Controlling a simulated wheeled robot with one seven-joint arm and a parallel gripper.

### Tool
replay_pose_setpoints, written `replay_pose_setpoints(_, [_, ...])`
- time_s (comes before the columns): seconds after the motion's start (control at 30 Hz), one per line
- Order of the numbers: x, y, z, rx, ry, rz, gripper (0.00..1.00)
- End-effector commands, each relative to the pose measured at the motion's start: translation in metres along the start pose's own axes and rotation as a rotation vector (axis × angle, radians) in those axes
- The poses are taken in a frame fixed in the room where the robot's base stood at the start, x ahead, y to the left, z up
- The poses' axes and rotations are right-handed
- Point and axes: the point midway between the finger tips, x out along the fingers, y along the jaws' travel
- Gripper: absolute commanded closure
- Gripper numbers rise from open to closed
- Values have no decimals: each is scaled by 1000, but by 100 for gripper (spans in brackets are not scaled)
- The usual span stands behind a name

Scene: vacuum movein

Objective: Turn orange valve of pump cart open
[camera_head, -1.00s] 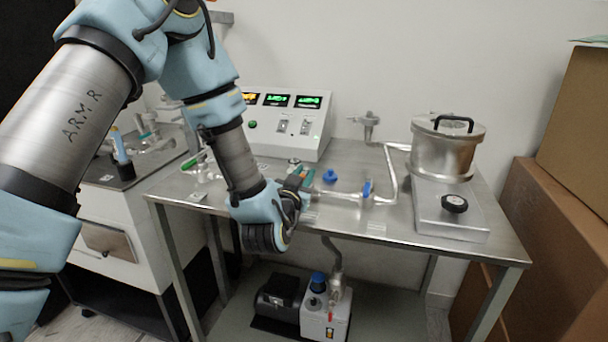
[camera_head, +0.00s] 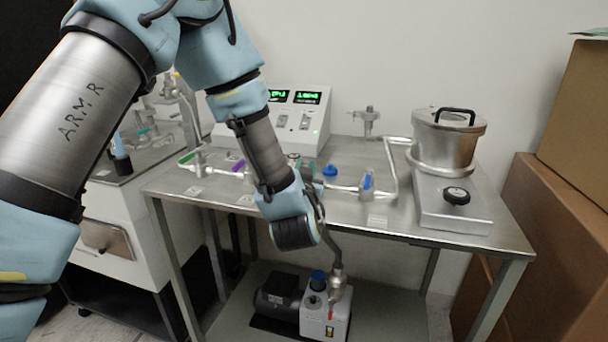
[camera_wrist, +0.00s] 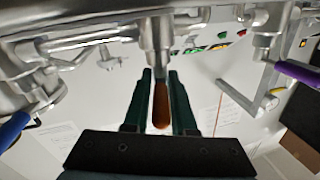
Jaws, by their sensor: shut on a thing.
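The orange valve handle (camera_wrist: 160,104) shows in the wrist view between my green fingers. In the head view my gripper (camera_head: 306,168) is at the pipe along the front of the steel pump cart (camera_head: 400,228), and my wrist hides the orange handle there. How far the valve is turned cannot be told.
A blue handle (camera_head: 367,181) and a blue knob (camera_head: 330,170) are right of my gripper; purple (camera_head: 238,166) and green (camera_head: 187,158) handles are left. A metal pot (camera_head: 447,140) stands at the right. A control box (camera_head: 300,122) is behind. A pump (camera_head: 325,315) sits below.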

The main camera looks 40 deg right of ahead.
Motion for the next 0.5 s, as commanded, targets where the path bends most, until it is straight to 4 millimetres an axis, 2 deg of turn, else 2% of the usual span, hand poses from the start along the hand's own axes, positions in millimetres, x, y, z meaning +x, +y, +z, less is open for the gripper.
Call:
replay_pose_setpoints(0.23, [2,3,-1,-1,-24,-154,100])
replay_pose_setpoints(0.5, [1,2,-2,0,-35,-193,100])
